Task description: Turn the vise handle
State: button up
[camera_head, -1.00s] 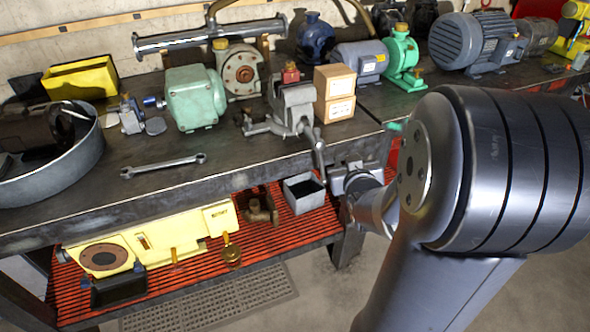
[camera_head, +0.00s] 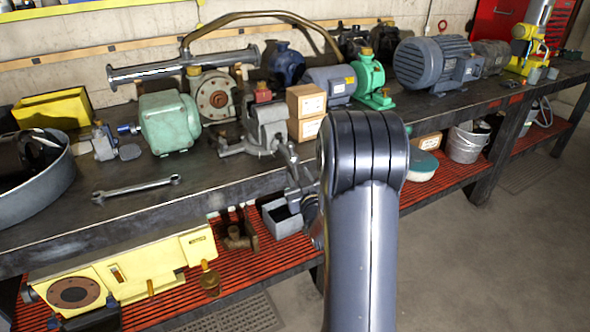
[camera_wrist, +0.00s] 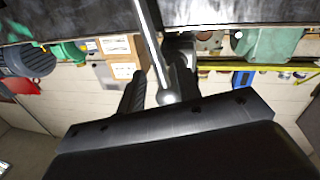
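The grey bench vise (camera_head: 268,130) stands at the front edge of the workbench in the head view. Its handle (camera_head: 289,164) slants down in front of the bench edge. In the wrist view the handle is a bright rod with a ball end (camera_wrist: 165,97). My gripper (camera_wrist: 158,68) has one dark finger on each side of the rod, with visible gaps, so it looks open around the handle. In the head view my arm hides most of the gripper.
Cardboard boxes (camera_head: 305,103) stand right of the vise, and a green motor (camera_head: 168,122) stands left. A wrench (camera_head: 137,189) lies near the bench edge. A grey bin (camera_head: 281,218) sits on the red lower shelf. Open floor (camera_head: 470,255) lies at the right.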

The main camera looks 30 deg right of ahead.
aim_at(296, 172)
jog(key=shift+w+d, duration=0.15)
jog(key=shift+w, duration=0.7)
jog(key=shift+w+d, duration=0.15)
jog(key=shift+w, duration=0.65)
jog(key=shift+c, duration=0.4)
grip_shut()
